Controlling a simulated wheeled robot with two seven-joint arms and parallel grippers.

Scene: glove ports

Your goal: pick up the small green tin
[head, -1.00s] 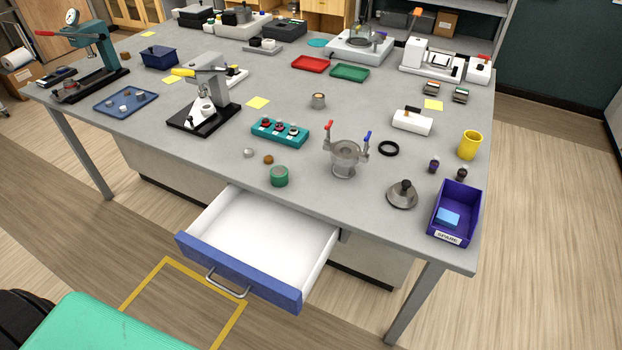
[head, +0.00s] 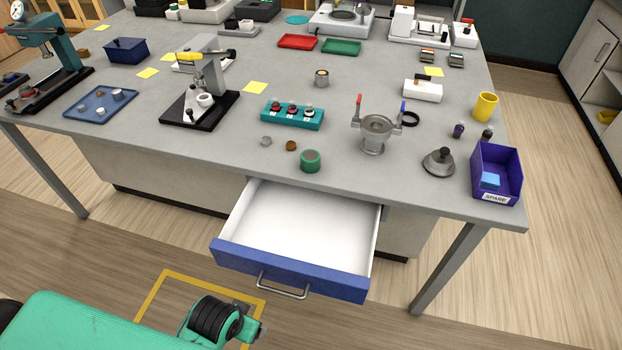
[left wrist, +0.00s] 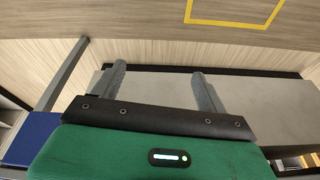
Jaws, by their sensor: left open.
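The small green tin (head: 310,161) stands upright near the front edge of the grey table, just above the open drawer. The tin does not show in that view. In the head view only part of my left arm shows at the lower left, well below the tin. My right gripper is not in view.
The open white drawer (head: 300,222) with a blue front juts out below the tin. A small brown piece (head: 291,146) and a grey piece (head: 265,141) lie left of the tin. A teal block (head: 292,115) is behind; a metal funnel-like fixture (head: 374,130) stands to the right.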

